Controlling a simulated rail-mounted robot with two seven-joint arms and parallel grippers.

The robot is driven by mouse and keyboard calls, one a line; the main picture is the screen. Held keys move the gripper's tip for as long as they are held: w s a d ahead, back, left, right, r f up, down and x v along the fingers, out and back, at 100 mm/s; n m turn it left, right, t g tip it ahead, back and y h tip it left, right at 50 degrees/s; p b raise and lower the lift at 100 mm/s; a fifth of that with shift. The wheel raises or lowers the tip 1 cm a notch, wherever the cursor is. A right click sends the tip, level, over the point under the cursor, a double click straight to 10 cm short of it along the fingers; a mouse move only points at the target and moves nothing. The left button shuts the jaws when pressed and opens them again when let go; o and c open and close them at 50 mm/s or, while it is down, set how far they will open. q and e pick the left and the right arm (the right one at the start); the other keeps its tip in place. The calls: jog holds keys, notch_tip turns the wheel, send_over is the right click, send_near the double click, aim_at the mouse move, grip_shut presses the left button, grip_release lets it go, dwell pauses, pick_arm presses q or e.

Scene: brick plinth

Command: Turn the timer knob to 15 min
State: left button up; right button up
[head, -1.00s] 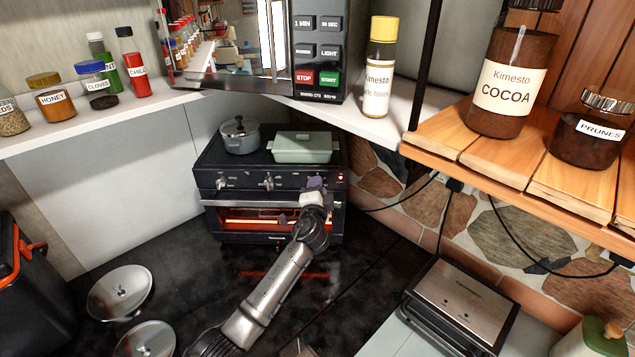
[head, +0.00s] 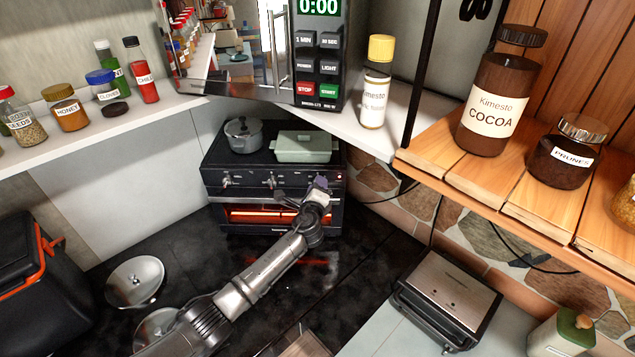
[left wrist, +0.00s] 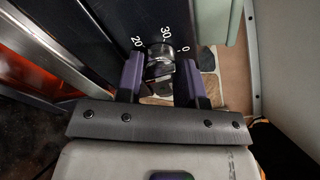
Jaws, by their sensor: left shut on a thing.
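The toaster oven (head: 212,190) stands in the corner, with knobs along its front panel. My left gripper (head: 318,184) is at the right end of that panel and covers the timer knob there in the head view. In the left wrist view, the metallic timer knob (left wrist: 160,62) sits between the two purple fingers of my left gripper (left wrist: 166,82), which are shut on it. The marks 20, 30 and 0 show around the knob. The knob's pointer and the 15 mark cannot be made out. My right gripper is not in view.
A grey pot (head: 243,136) and a pale green lidded dish (head: 304,147) stand on the oven. A glow shows behind its door. A metal lid (head: 135,281) lies on the dark counter at left. A sandwich press (head: 448,296) is at right. A wooden shelf (head: 480,185) overhangs the right.

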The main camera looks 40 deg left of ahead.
pick_arm(q)
jog(key=shift+f+m+p, duration=0.1)
jog(key=shift+m+p, duration=0.2)
jog(key=shift+m, duration=0.2)
jog(key=o, duration=0.6)
jog(key=b+v, duration=0.1)
jog(key=v, duration=1.2)
jog(key=shift+s+d+b, duration=0.25)
jog(key=shift+s+b, duration=0.05)
jog(key=shift+s, duration=0.05)
